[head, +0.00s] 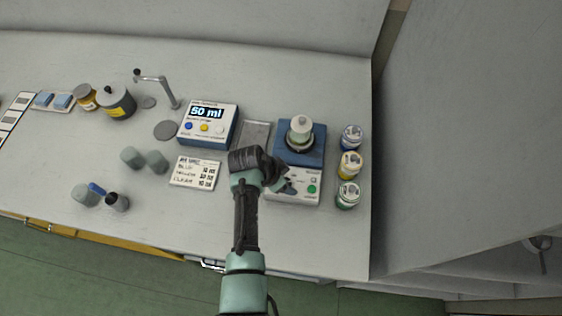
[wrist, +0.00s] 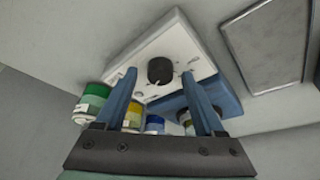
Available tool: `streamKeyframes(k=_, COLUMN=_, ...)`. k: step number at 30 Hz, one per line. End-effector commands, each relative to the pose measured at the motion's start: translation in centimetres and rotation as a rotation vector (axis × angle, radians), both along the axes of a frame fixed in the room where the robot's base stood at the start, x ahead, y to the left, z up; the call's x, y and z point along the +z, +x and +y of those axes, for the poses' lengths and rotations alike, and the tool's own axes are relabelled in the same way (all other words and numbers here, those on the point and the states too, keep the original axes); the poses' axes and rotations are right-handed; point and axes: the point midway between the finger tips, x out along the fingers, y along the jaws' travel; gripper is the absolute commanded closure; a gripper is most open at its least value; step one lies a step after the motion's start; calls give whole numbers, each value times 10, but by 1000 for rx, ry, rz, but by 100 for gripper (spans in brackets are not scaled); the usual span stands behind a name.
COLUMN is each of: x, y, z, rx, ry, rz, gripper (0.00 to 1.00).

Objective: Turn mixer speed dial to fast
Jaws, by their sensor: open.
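The mixer (head: 314,143) has a blue platform with a lidded cup (head: 300,131) on it and a white control panel (head: 309,199) at its front. The panel has a green button (head: 312,188). In the wrist view the black round speed dial (wrist: 160,71) stands out from the white panel (wrist: 190,46). My gripper (head: 283,182) is over the left part of the panel and hides the dial in the head view. In the wrist view my gripper (wrist: 159,72) is open, with the dial between its two blue fingers in the picture. I cannot tell whether the fingertips reach down around it.
Lidded jars with blue (head: 351,138), yellow (head: 350,165) and green (head: 347,196) labels stand right of the mixer. A grey tray (head: 256,134) and a 50 ml display unit (head: 208,124) are on the left. A written card (head: 195,173) lies in front of the unit.

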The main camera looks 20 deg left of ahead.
Motion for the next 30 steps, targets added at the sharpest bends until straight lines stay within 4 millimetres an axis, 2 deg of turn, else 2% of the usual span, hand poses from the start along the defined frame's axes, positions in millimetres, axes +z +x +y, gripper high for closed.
streamKeyframes(k=5, x=13, y=-5, z=3, rx=2, ry=1, rz=-2, gripper=29)
streamKeyframes(k=21, x=102, y=-37, z=22, rx=1, ry=2, rz=-2, gripper=29)
streamKeyframes(k=25, x=114, y=-41, z=24, rx=2, ry=1, rz=-2, gripper=29)
streamKeyframes(k=30, x=119, y=-43, z=25, rx=1, ry=0, rz=0, gripper=29)
